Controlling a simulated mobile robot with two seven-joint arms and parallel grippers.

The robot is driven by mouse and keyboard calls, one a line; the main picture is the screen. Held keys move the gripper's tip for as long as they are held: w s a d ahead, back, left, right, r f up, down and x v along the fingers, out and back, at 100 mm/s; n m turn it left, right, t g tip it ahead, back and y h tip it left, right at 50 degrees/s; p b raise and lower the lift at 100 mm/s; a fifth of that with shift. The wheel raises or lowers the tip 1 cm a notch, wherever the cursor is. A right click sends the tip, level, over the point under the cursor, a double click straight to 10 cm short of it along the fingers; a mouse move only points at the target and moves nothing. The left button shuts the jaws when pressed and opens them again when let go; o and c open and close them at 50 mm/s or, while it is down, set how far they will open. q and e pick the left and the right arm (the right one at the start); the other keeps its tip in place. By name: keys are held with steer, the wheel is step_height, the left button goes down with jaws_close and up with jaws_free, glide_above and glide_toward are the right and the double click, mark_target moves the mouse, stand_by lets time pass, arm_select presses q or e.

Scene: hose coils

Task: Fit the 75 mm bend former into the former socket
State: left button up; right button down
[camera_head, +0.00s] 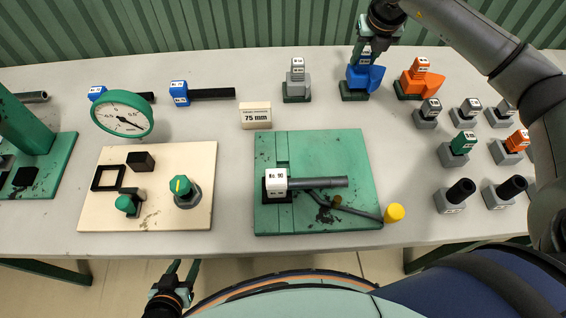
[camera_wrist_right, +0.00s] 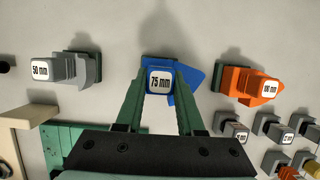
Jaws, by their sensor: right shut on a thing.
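The blue 75 mm bend former (camera_head: 370,76) is at the back right of the table, on or just above a dark green stand (camera_head: 353,93). My right gripper (camera_head: 366,52) comes down from above, its fingers shut on the former's labelled top. The right wrist view shows the "75 mm" label between the fingertips (camera_wrist_right: 160,84). A green bending plate (camera_head: 330,150) lies in front, bearing a white-capped block (camera_head: 276,181), a grey bar and a yellow-knobbed lever. I cannot make out for certain which part is the former socket. My left gripper (camera_head: 183,268) is open and empty beyond the table's front edge.
A grey 50 mm former (camera_head: 297,80) and an orange former (camera_head: 420,78) stand on either side of the blue one. Several small grey holders (camera_head: 459,150) fill the right side. A "75 mm" sign (camera_head: 255,115) stands behind the plate. The table between the blue former and plate is clear.

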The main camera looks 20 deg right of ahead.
steer(key=shift+r, duration=0.15)
steer(key=shift+r+p, duration=2.05)
steer(key=shift+r, duration=1.15)
